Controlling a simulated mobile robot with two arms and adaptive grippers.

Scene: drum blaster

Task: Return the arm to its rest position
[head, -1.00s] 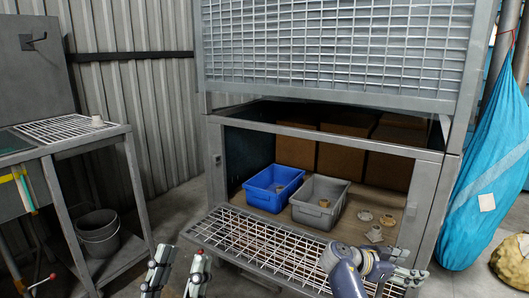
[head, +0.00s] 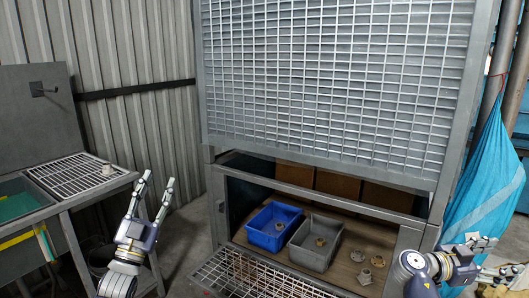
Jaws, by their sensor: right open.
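My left gripper (head: 158,178) stands upright at the left, its two fingers apart and empty, in front of the corrugated wall. My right gripper (head: 508,255) is at the lower right, open and empty, pointing right. It is to the right of the cabinet opening and in front of the blue bag. No object touches either gripper.
The cabinet's mesh panel (head: 330,75) rises above an opening with a blue bin (head: 267,240), a grey bin (head: 313,258) and several loose parts. A grate (head: 240,275) extends below. A sink table (head: 75,200) stands left, a blue bag (head: 485,175) right.

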